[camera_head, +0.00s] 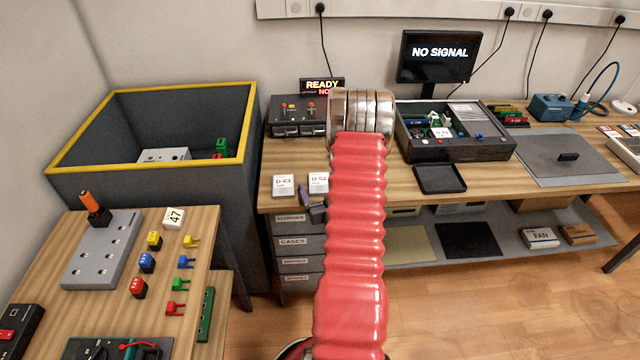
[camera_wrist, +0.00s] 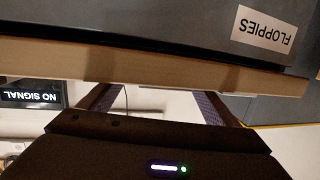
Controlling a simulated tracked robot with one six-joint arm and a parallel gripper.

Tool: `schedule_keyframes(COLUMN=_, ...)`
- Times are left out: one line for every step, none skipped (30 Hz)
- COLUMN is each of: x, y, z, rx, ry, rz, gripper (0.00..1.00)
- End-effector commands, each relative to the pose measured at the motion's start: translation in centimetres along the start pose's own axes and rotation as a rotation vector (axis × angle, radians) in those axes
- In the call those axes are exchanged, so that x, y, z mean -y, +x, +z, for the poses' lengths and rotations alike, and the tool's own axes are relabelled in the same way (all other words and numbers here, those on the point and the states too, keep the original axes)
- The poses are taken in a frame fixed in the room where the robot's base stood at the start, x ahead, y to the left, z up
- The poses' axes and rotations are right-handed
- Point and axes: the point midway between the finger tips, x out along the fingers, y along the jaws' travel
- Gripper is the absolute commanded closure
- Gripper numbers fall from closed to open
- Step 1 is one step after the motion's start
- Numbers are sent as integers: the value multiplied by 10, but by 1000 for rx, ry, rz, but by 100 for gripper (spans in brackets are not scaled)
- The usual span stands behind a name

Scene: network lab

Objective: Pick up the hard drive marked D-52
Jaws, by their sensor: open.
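The hard drive marked D-52 (camera_head: 318,183) lies near the front edge of the long wooden bench in the head view. Its label faces up. The drive marked D-63 (camera_head: 283,186) lies just left of it. My red arm passes close to the right of D-52 and hides the bench behind it. In the wrist view my gripper (camera_wrist: 160,100) is open, its two dark fingers apart with no drive seen between them. The bench's front edge (camera_wrist: 150,66) crosses that view, upside down. Neither drive can be made out there.
A drawer labelled FLOPPIES (camera_head: 291,218) is under the bench edge. A READY unit (camera_head: 298,130) stands behind the drives, and an open case (camera_head: 455,150) to the right. A yellow-rimmed grey bin (camera_head: 75,165) and a smaller wooden table (camera_head: 185,222) are at left.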

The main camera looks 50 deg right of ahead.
Motion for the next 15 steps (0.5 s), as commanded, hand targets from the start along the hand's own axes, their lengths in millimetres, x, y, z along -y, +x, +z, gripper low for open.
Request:
schedule_keyframes(x=0, y=0, z=0, rx=0, ry=0, rz=0, gripper=17)
schedule_keyframes(x=0, y=0, z=0, rx=0, ry=0, rz=0, gripper=17)
schedule_keyframes(x=0, y=0, z=0, rx=0, ry=0, rz=0, gripper=19)
schedule_keyframes(x=0, y=0, z=0, rx=0, ry=0, rz=0, gripper=21)
schedule_keyframes(x=0, y=0, z=0, rx=0, ry=0, rz=0, gripper=23)
schedule_keyframes(x=0, y=0, z=0, rx=0, ry=0, rz=0, gripper=26)
schedule_keyframes(x=0, y=0, z=0, rx=0, ry=0, rz=0, gripper=28)
schedule_keyframes(x=0, y=0, z=0, rx=0, ry=0, rz=0, gripper=30)
schedule_keyframes(x=0, y=0, z=0, rx=0, ry=0, rz=0, gripper=33)
schedule_keyframes(x=0, y=0, z=0, rx=0, ry=0, rz=0, gripper=35)
schedule_keyframes(x=0, y=0, z=0, rx=0, ry=0, rz=0, gripper=37)
schedule_keyframes(x=0, y=0, z=0, rx=0, ry=0, rz=0, gripper=40)
schedule_keyframes(x=0, y=0, z=0, rx=0, ry=0, rz=0, gripper=42)
schedule_keyframes(x=0, y=0, z=0, rx=0, ry=0, rz=0, gripper=44)
schedule_keyframes(x=0, y=0, z=0, rx=0, ry=0, rz=0, gripper=47)
